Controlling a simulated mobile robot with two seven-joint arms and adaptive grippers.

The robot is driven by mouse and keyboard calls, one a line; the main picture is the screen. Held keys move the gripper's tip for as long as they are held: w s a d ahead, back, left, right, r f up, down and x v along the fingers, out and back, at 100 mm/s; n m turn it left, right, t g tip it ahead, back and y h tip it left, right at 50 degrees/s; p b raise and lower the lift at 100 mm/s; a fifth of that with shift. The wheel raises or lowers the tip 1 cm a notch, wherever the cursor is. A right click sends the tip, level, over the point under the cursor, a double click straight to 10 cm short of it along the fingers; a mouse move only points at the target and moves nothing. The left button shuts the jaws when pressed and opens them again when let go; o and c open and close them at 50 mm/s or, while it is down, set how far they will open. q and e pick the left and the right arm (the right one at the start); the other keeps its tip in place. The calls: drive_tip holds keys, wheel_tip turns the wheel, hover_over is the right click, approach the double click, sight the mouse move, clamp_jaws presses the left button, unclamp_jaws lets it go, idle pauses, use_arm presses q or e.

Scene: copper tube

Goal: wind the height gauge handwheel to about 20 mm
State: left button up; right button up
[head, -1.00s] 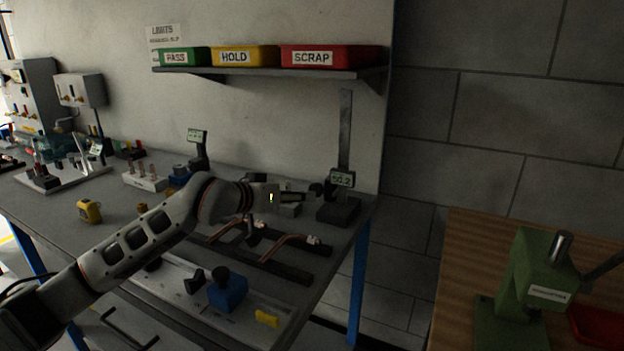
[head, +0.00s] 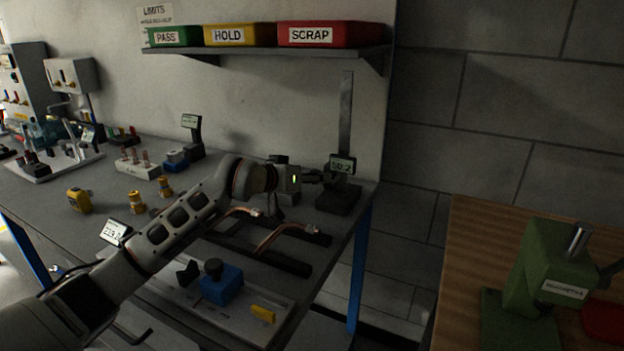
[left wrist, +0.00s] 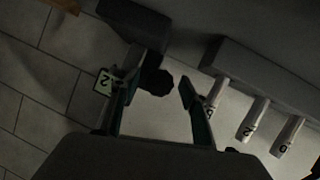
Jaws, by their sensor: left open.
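The height gauge stands at the back right of the bench, with a dark base (head: 338,198), a tall grey column (head: 346,115) and a tilted display (head: 342,165) that seems to read 50.2. The display also shows at an angle in the left wrist view (left wrist: 107,80). The handwheel is a dark round knob (left wrist: 157,82) between and slightly beyond my left fingertips. My left gripper (head: 312,177) is open beside the gauge's left side. In the left wrist view its fingers (left wrist: 158,90) straddle the knob's line; I cannot tell whether they touch it. My right gripper is not in view.
Numbered pale pegs (left wrist: 255,118) on a grey block lie close to the right finger. Copper tubes (head: 275,235) on dark bars (head: 262,257) and a blue block fixture (head: 220,285) are below the arm. A shelf (head: 270,54) with bins is above. A green press (head: 545,270) stands right.

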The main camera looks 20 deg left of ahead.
use_arm(q)
drive_tip(key=c, duration=1.1)
drive_tip(key=shift+a, duration=0.1)
